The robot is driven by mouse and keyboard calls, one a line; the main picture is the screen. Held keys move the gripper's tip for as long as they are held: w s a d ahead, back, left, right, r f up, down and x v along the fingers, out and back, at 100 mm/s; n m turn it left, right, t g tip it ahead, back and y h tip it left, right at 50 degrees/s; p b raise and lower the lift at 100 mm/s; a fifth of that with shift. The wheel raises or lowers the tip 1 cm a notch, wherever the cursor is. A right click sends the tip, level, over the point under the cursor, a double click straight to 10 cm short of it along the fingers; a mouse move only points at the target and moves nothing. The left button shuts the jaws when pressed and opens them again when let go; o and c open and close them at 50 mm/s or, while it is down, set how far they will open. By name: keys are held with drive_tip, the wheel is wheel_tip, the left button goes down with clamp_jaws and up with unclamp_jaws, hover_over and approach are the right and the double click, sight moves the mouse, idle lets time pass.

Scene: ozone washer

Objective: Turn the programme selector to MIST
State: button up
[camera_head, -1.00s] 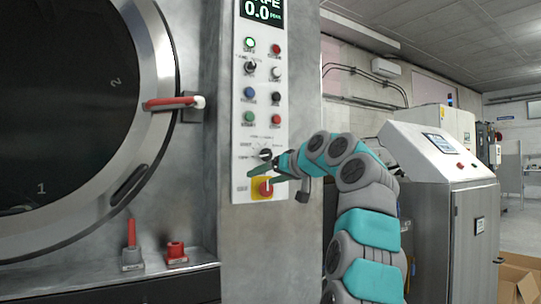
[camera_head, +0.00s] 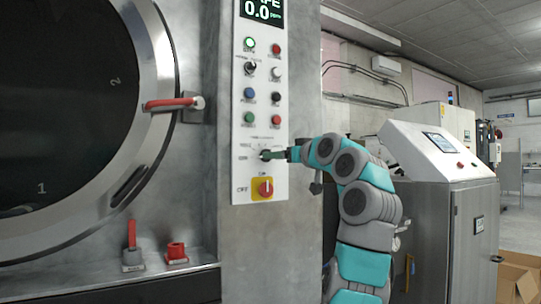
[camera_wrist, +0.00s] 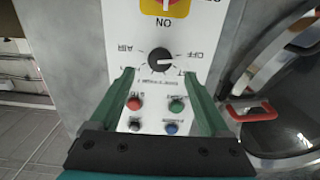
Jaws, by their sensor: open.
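The programme selector (camera_wrist: 160,59) is a round black knob on the white control panel, seen upside down in the wrist view.
A red switch on a yellow plate (camera_head: 263,188) sits just below the selector. Several coloured buttons (camera_head: 249,93) are above it. The round door's red handle (camera_head: 172,103) is to the left. A grey console (camera_head: 440,150) stands at right.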

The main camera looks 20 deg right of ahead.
drive_tip(key=w, duration=0.2)
drive_tip(key=w+a+p, duration=0.1)
drive_tip(key=w, duration=0.2)
drive_tip(key=shift+w+p, duration=0.3)
drive_tip(key=shift+w, duration=0.05)
clamp_jaws()
